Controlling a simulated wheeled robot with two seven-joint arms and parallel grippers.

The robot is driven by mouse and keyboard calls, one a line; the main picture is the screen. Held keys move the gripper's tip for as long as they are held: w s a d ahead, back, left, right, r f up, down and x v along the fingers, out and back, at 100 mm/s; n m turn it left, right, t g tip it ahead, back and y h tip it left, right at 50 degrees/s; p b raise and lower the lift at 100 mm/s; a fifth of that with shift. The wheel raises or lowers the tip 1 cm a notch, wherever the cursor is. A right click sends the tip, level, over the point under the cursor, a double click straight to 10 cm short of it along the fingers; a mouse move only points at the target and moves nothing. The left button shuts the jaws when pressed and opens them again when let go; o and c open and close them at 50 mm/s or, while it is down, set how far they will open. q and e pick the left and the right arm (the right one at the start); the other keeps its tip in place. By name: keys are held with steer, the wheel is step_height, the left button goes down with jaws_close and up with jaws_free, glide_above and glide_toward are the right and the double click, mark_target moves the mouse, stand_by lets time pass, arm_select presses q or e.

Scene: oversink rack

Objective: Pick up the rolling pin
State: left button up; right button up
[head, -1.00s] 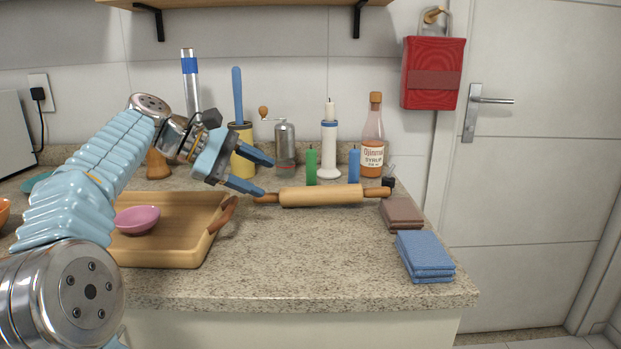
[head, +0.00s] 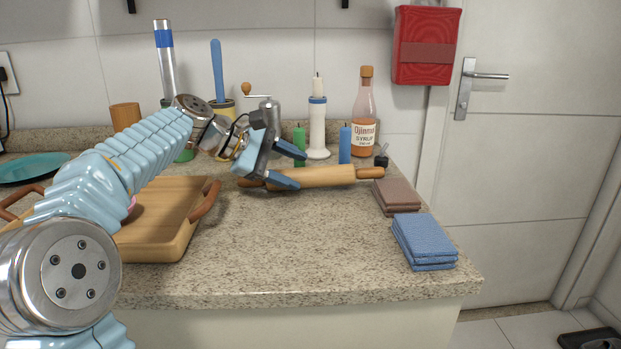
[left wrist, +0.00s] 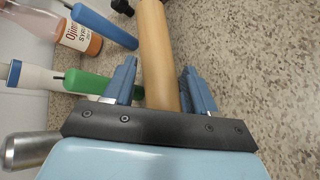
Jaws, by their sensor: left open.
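The wooden rolling pin (head: 325,176) lies on the granite counter towards the back, its length running left to right. My left gripper (head: 301,169) is open at the pin's left part, with its fingers pointing right. In the left wrist view, the pin's body (left wrist: 160,62) passes between the two blue fingers (left wrist: 158,88), and a gap shows beside the right finger. Whether either finger touches the pin is not clear. The pin's left end is partly hidden by the gripper in the head view. My right gripper is out of view.
Behind the pin stand a green candle (head: 300,147), a blue candle (head: 345,144), a white candle holder (head: 317,130) and a syrup bottle (head: 364,120). Brown cloths (head: 397,196) and blue cloths (head: 424,240) lie right. A wooden tray (head: 165,220) is left. The front counter is clear.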

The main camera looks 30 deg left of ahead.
mark_target(311, 177)
arm_select(q)
steer(key=shift+x, duration=1.2)
steer(key=shift+c, duration=0.2)
steer(key=shift+s, duration=0.1)
steer(key=c, duration=0.9)
